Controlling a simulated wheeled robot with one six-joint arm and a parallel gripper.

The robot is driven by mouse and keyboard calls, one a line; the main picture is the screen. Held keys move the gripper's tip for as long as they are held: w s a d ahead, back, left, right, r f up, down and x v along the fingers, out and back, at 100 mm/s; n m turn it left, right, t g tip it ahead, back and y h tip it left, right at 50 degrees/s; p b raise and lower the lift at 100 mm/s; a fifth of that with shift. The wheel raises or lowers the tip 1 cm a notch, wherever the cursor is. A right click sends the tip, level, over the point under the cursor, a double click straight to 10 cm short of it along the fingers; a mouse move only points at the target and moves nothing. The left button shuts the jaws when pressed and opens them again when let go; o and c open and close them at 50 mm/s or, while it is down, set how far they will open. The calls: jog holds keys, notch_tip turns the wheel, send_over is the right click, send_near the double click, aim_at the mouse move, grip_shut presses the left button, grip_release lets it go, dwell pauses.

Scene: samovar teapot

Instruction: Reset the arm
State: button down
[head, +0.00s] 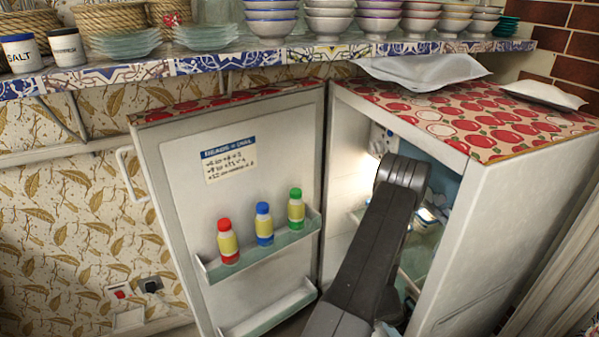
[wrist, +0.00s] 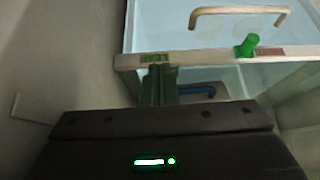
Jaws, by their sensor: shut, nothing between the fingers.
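My arm (head: 365,240) reaches into the open fridge (head: 500,180) in the head view, and its end is hidden there. In the wrist view my gripper (wrist: 158,75) is shut and empty. Its dark fingers are close together, in front of or just below the pale front edge of a clear drawer or shelf (wrist: 210,57). I cannot tell whether they touch it.
The fridge door (head: 195,165) stands open on the left, its rack holding red, blue and green bottles (head: 264,224). In the wrist view, a gold handle (wrist: 240,12), a green peg (wrist: 247,45) and a blue handle (wrist: 195,91) are close to the fingers.

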jog(key=d, duration=0.1)
jog(key=w+d, duration=0.1)
jog(key=d, duration=0.1)
jog(key=shift+w+d+p, duration=0.3)
jog(key=shift+d+p, duration=0.05)
jog(key=shift+d, duration=0.05)
jog(key=shift+w+d+f+b, duration=0.15)
jog(key=shift+d+f+b, duration=0.15)
jog(key=shift+f, duration=0.25)
jog(key=shift+r, duration=0.15)
